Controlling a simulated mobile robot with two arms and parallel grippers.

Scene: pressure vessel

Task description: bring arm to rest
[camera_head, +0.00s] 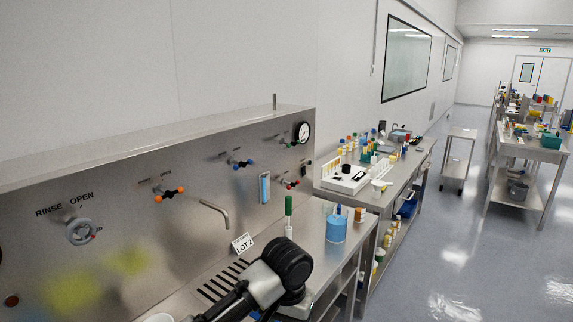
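Part of one of my arms, with black and light grey links, reaches in from the bottom edge in the head view. Its thick black joint is in front of the steel counter (322,253). I cannot tell which arm it is. No gripper fingers show, so neither gripper is in view. The steel panel (110,200) stands behind the counter, with a grey handwheel (81,232) under the words RINSE OPEN.
A bent spout (218,212), a LOT 2 card (243,243), a green-topped tube (289,215) and a blue beaker (337,228) are near the arm. A crowded bench (415,160) stands beyond.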

